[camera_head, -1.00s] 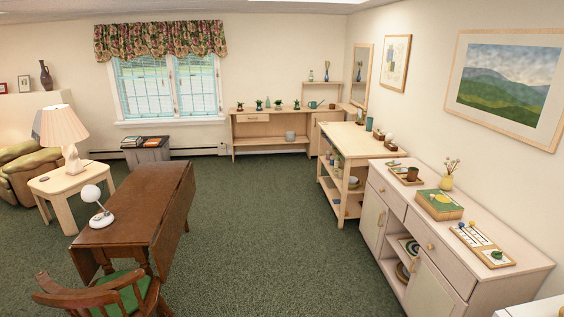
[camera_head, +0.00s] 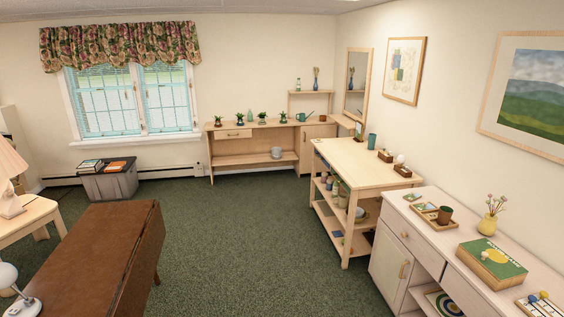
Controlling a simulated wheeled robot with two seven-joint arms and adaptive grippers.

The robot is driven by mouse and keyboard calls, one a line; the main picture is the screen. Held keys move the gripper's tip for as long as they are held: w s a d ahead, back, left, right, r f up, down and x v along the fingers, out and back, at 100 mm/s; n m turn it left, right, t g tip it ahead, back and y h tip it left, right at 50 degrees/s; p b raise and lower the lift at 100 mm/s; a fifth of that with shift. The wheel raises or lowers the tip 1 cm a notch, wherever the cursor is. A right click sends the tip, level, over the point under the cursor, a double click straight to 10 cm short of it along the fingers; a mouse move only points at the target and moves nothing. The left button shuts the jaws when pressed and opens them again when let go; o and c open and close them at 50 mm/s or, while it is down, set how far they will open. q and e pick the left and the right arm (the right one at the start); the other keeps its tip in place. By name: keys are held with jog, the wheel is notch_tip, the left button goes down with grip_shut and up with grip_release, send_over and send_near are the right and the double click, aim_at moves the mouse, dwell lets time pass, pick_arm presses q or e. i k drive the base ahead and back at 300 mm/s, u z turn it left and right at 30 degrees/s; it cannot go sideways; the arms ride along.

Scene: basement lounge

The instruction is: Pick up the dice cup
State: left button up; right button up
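A dark brown cup (camera_head: 445,215), which looks like the dice cup, stands upright on a small wooden tray (camera_head: 423,212) on the pale sideboard (camera_head: 415,239) at the right. Small flat items lie beside it on the tray. Whether dice are in the cup is too small to tell. Neither of my grippers is in view.
A yellow vase (camera_head: 488,225) and a green game box (camera_head: 491,262) share the sideboard. A wooden shelf table (camera_head: 358,165) adjoins it, with a teal cup (camera_head: 372,141) on top. A brown table (camera_head: 92,255) stands at left. Green carpet (camera_head: 245,240) between is clear.

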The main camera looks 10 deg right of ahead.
aim_at(445, 213)
jog(key=z, duration=0.25)
jog(key=i, duration=1.95)
jog(key=z, duration=1.15)
jog(key=i, duration=2.05)
jog(key=z, duration=0.55)
